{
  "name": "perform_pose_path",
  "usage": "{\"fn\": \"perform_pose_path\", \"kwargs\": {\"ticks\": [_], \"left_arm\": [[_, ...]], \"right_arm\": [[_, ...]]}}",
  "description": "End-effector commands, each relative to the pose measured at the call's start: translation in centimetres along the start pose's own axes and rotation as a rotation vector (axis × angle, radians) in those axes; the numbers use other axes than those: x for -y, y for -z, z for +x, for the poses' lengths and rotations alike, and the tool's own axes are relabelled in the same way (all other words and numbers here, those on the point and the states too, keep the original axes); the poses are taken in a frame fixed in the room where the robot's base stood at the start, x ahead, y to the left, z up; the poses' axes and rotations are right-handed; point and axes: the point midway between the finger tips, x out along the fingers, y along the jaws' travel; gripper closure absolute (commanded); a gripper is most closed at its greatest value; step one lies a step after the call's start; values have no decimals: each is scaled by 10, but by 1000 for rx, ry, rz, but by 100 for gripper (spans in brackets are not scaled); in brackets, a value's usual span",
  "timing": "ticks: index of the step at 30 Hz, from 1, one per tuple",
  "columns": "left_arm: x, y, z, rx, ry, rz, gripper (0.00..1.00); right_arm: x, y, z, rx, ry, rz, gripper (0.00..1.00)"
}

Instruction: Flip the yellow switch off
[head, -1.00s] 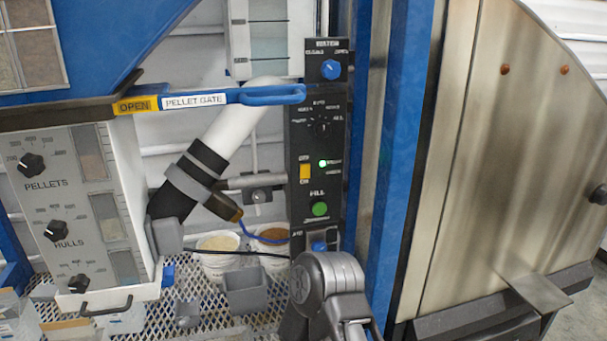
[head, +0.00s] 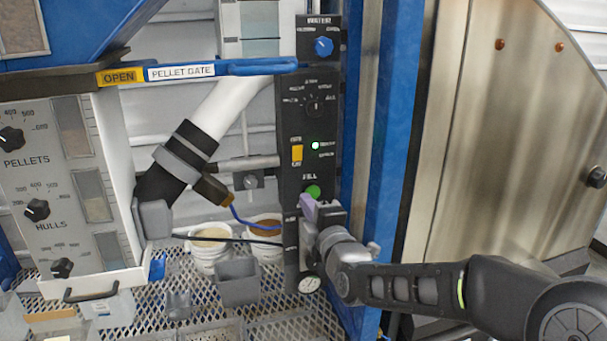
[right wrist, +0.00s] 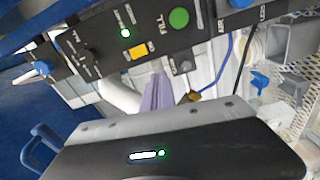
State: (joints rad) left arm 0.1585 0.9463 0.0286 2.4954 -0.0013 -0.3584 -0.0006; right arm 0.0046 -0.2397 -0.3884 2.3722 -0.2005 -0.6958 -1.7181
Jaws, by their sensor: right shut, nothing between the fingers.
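The yellow switch (head: 297,153) is on the narrow black control panel, with small labels above and below it. I cannot tell which way it is tipped. It also shows in the right wrist view (right wrist: 138,52). My right gripper (head: 308,206) is in front of the panel, below the switch and just under the green FILL button (head: 312,191). Its pale purple fingers (right wrist: 158,88) are together and empty, apart from the switch in the wrist view. My left gripper is not in view.
A lit green lamp (head: 315,146) and a black selector knob (head: 315,107) share the panel. A blue WATER knob (head: 323,46) is at its top. The blue pellet gate handle (head: 260,67) crosses near the panel's upper part. A blue post (head: 375,130) stands right of it.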

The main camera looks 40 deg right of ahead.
Motion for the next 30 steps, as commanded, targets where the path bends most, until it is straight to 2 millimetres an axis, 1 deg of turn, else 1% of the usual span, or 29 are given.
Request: {"fn": "perform_pose_path", "kwargs": {"ticks": [1, 3, 5, 7, 17, 20, 23, 26, 30], "left_arm": [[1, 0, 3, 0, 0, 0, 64], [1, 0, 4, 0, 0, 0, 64], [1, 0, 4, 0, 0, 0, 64], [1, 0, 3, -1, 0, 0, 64], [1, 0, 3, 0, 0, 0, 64], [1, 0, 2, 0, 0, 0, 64], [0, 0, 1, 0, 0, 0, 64], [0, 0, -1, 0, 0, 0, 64], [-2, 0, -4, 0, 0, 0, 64]], "right_arm": [[-19, -11, -5, 18, -50, -42, 100], [-35, -20, -10, 33, -88, -89, 100], [-42, -23, -12, 41, -103, -110, 100], [-45, -25, -12, 44, -109, -118, 100], [-44, -24, -10, 42, -104, -116, 100], [-44, -24, -4, 42, -103, -116, 100], [-45, -24, 6, 42, -103, -117, 100], [-47, -24, 21, 41, -103, -117, 100], [-50, -25, 47, 41, -102, -119, 100]]}}
